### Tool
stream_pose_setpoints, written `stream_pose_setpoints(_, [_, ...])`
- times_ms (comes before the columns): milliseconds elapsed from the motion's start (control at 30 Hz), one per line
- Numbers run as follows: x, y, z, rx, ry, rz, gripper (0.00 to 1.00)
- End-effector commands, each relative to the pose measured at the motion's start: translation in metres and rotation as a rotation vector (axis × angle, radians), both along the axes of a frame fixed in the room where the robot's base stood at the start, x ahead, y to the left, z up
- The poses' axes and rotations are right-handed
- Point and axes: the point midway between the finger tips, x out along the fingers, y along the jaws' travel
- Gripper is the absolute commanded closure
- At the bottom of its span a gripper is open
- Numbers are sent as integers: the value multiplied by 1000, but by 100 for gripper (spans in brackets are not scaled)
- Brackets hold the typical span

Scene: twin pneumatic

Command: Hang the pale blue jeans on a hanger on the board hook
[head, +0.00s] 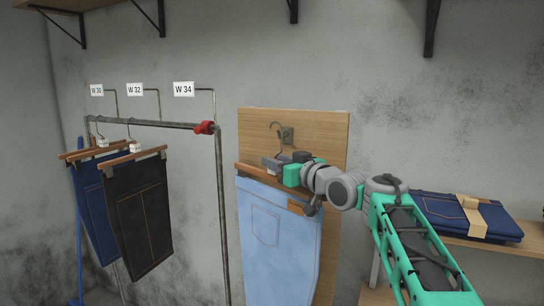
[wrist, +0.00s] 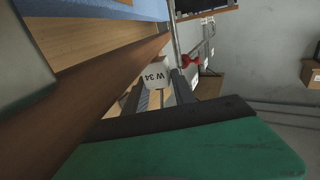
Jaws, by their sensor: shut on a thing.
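The pale blue jeans (head: 278,238) hang below a brown wooden hanger (head: 247,170) in front of the wooden board (head: 330,128). The hanger's bar also shows large in the wrist view (wrist: 95,85), with a white W 34 size tag (wrist: 156,76) beside it. My gripper (head: 277,161) is shut on the hanger at its upper middle. The thin curved hanger hook rises above my gripper, close to the dark board hook (head: 288,135). I cannot tell whether the two hooks touch.
A metal rail (head: 160,123) with a red clamp (head: 204,128) stands at the left, holding dark blue jeans (head: 90,205) and black trousers (head: 140,215). Folded dark jeans (head: 465,214) lie on a shelf at the right. Brackets and a shelf are overhead.

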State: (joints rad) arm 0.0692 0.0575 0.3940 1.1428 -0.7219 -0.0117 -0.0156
Motion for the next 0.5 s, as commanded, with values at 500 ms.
stream_pose_setpoints(500, [31, -14, -8, 1, -7, -3, 100])
